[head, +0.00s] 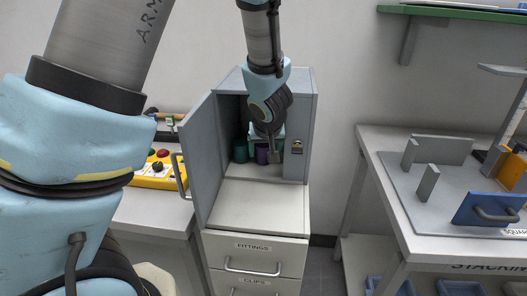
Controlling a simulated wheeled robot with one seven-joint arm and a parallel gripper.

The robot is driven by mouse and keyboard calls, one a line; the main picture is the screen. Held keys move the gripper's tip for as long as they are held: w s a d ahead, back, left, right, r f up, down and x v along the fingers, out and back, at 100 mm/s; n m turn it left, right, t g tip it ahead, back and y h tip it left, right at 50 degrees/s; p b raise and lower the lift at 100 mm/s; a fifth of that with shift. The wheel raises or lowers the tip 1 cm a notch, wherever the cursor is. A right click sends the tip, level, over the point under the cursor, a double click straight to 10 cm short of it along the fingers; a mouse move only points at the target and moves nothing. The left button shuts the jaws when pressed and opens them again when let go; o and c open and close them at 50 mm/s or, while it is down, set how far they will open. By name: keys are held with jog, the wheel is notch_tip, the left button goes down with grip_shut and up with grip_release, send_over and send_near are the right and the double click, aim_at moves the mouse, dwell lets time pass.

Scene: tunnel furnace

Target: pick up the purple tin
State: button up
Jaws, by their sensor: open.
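The purple tin (262,154) stands inside the open grey cabinet (311,110), towards the back of its floor. A dark teal tin (240,151) is to its left, and a green item shows partly on its right behind my gripper. My gripper (274,160) reaches into the cabinet from above, just right of the purple tin and partly in front of it. It is open. Whether a finger touches the tin cannot be told. My wrist hides the upper back of the cabinet.
The cabinet door (200,150) stands open at the left. A padlock (297,147) is on the right side of the cabinet front. Drawers (252,250) are below. A yellow button box (158,172) sits on the left bench. A workbench (375,165) is at the right.

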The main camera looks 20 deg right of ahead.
aim_at(264, 148)
jog(key=shift+w+d, duration=0.2)
jog(key=shift+w, duration=0.4)
jog(key=shift+w+d, duration=0.15)
jog(key=shift+w, duration=0.4)
jog(key=b+x, duration=0.2)
jog(key=x, duration=0.3)
jog(key=shift+w+f+b, duration=0.1)
jog(key=shift+b, duration=0.25)
grip_shut()
jog(key=shift+r, duration=0.2)
